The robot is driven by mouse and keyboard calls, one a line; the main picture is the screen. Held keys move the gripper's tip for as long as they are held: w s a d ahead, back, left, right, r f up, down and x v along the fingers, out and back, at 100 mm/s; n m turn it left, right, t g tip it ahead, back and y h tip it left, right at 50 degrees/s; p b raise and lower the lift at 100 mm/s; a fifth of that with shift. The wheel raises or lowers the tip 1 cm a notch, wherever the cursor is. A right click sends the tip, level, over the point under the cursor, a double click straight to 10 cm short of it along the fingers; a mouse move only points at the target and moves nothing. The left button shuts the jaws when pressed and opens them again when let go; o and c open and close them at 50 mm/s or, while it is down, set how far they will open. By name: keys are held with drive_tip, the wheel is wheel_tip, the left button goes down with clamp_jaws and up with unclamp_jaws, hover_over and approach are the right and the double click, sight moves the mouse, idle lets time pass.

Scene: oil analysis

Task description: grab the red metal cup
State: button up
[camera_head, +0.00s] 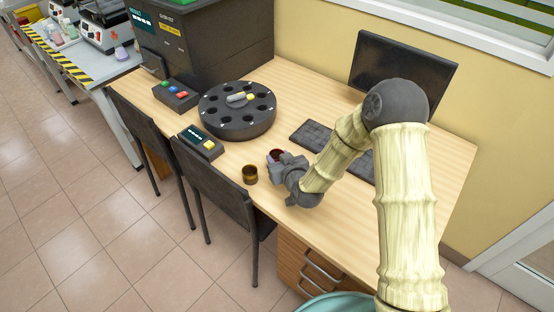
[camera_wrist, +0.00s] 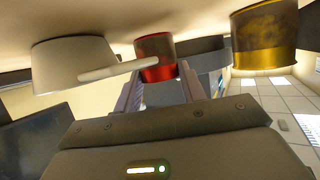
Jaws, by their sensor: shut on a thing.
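The red metal cup (camera_wrist: 155,57) is between the fingertips of my gripper (camera_wrist: 158,78) in the wrist view, close to the table surface. My gripper is shut on it. In the head view, my gripper (camera_head: 276,160) is low over the desk near its front edge, and the dark red rim of the cup (camera_head: 277,154) shows between the fingers. The rest of the cup is hidden there by the gripper. Whether its base touches the desk I cannot tell.
A gold cup (camera_head: 250,174) stands just left of my gripper; it also shows in the wrist view (camera_wrist: 265,38). A white cup (camera_wrist: 72,66) is close on the other side. A round black carousel (camera_head: 237,122), keyboard (camera_head: 310,135) and monitor (camera_head: 400,75) stand behind.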

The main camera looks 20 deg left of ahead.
drive_tip(key=shift+r, duration=0.15)
wheel_tip(320, 180, up, 10)
drive_tip(key=shift+p, duration=0.35)
idle(0.6)
